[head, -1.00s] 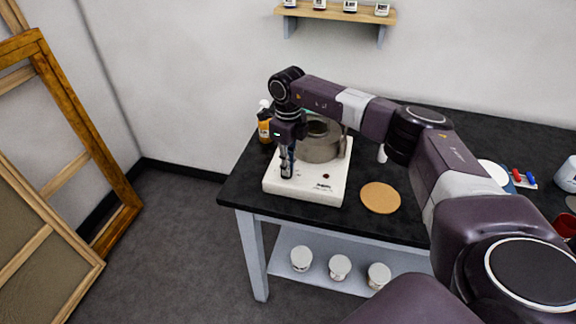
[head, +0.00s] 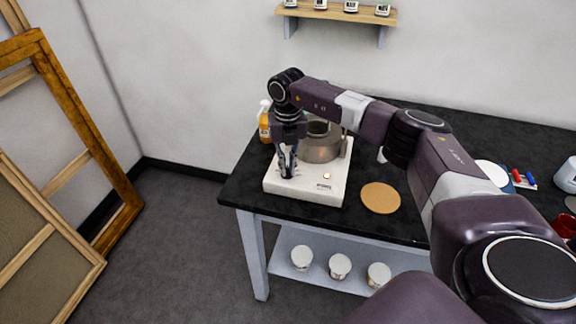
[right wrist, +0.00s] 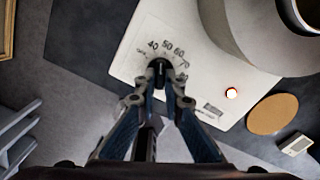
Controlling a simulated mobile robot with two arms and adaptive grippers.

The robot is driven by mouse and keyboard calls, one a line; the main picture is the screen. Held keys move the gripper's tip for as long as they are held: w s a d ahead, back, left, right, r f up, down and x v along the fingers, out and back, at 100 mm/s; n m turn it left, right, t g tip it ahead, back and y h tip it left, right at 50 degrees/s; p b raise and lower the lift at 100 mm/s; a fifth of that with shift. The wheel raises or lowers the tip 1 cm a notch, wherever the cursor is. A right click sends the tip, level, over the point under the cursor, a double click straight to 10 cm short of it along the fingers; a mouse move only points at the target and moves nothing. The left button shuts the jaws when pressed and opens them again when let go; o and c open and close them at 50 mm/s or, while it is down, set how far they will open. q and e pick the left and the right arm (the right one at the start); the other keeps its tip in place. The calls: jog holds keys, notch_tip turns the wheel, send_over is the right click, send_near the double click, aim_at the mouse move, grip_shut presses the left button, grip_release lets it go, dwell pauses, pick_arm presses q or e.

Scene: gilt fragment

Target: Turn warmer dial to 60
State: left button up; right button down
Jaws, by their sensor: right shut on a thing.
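The warmer (head: 318,190) is a white box on the black table, with a grey metal pot (head: 322,146) on top. In the right wrist view its face (right wrist: 205,75) shows a printed scale with 40, 50, 60 and 70 around a black dial (right wrist: 160,66). My right gripper (head: 288,174) points down at the front left of the warmer. In the right wrist view its fingertips (right wrist: 162,73) are shut on the dial. The dial's exact setting is hard to read, partly hidden by the fingers. A small indicator light (right wrist: 232,93) glows. My left gripper is not in view.
A cork disc (head: 380,198) lies right of the warmer. An orange bottle (head: 264,125) stands behind it at the left. White tubs (head: 340,266) sit on the lower shelf. Wooden frames (head: 75,130) lean at the left. My right arm spans the table.

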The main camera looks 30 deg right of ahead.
jog(key=m, duration=0.4)
jog(key=shift+w+r+m+p, duration=0.15)
jog(key=shift+m+p, duration=0.15)
jog(key=shift+p, duration=0.05)
jog(key=shift+m+p, duration=0.3)
jog(key=shift+m, duration=1.4)
jog(key=shift+w+m, duration=0.1)
jog(key=shift+m, duration=0.2)
jog(key=c, duration=2)
grip_release()
jog(key=shift+a, duration=0.1)
jog(key=shift+c, duration=0.2)
notch_tip(320, 180, up, 12)
